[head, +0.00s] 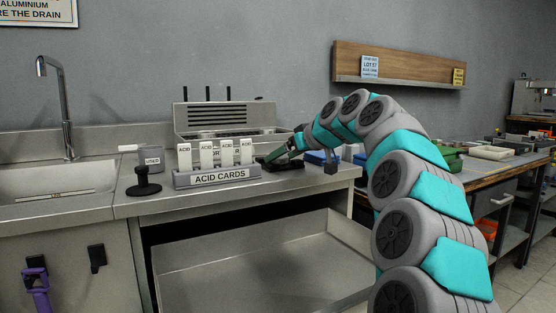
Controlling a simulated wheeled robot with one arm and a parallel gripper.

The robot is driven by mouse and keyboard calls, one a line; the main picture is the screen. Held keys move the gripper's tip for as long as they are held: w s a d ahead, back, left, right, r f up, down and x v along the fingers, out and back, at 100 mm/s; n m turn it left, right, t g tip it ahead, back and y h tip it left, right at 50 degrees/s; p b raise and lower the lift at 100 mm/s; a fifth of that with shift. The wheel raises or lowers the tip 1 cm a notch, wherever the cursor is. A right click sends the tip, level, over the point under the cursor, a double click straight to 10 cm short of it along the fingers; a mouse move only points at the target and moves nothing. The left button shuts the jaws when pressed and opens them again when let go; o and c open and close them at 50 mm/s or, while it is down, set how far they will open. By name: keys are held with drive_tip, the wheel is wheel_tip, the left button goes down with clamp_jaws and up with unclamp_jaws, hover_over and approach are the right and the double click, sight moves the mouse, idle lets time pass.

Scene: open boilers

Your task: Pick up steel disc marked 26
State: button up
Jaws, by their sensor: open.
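My arm reaches from the right over the steel counter (308,179). My gripper (277,156) is at its far end, low over a dark flat tray or block (284,166) to the right of the card rack. The gripper is small in this view; it is open, and I see nothing held in it. I cannot make out a steel disc or the number 26 anywhere. The gripper and arm hide part of the dark tray and what may lie in it.
The acid card rack (217,179) stands just left of my gripper. A grey mug (152,161) and black knobbed tool (143,183) stand farther left, near the sink (58,180). The slotted steel boiler unit (220,116) is behind. Blue items (318,157) lie right of the gripper.

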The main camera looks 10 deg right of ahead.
drive_tip(key=c, duration=1.3)
